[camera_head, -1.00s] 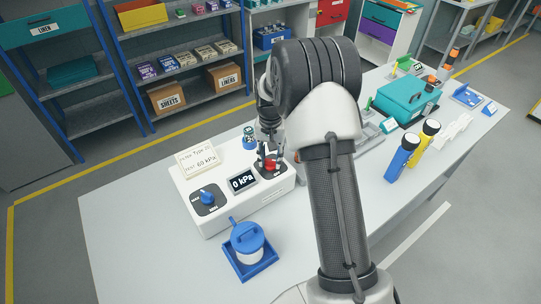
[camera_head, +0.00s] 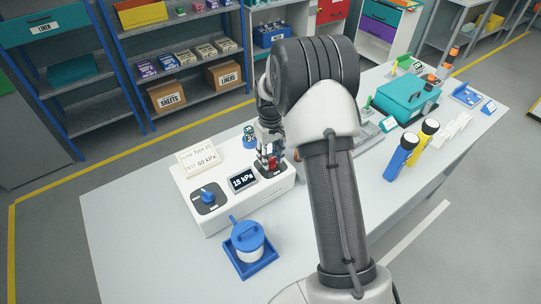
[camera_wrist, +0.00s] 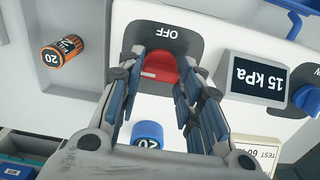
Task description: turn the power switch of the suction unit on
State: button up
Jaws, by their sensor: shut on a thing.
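The suction unit (camera_head: 232,213) is a white box on the table. Its red power switch (camera_wrist: 160,64) sits on a dark plate with an OFF label visible beside it. My gripper (camera_head: 269,161) is over the unit's right end; in the wrist view its fingers (camera_wrist: 163,76) are shut on the red switch, one on each side. The display (camera_head: 242,181) reads 15 kPa, also legible upside down in the wrist view (camera_wrist: 257,79). A blue knob (camera_head: 207,195) is on the unit's left end. My fingers hide part of the switch.
A card (camera_head: 198,158) reading a test at 60 kPa stands behind the unit. A blue-lidded jar (camera_head: 248,240) sits in a blue holder in front. An orange-labelled cylinder (camera_wrist: 62,52) lies near my gripper. A teal case (camera_head: 405,98) and two torches are at right.

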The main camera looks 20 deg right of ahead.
aim_at(270, 159)
dwell(0.4)
jog(key=o, duration=1.1)
jog(key=shift+c, duration=0.2)
jog(key=shift+r, duration=0.1)
notch_tip(270, 159, up, 12)
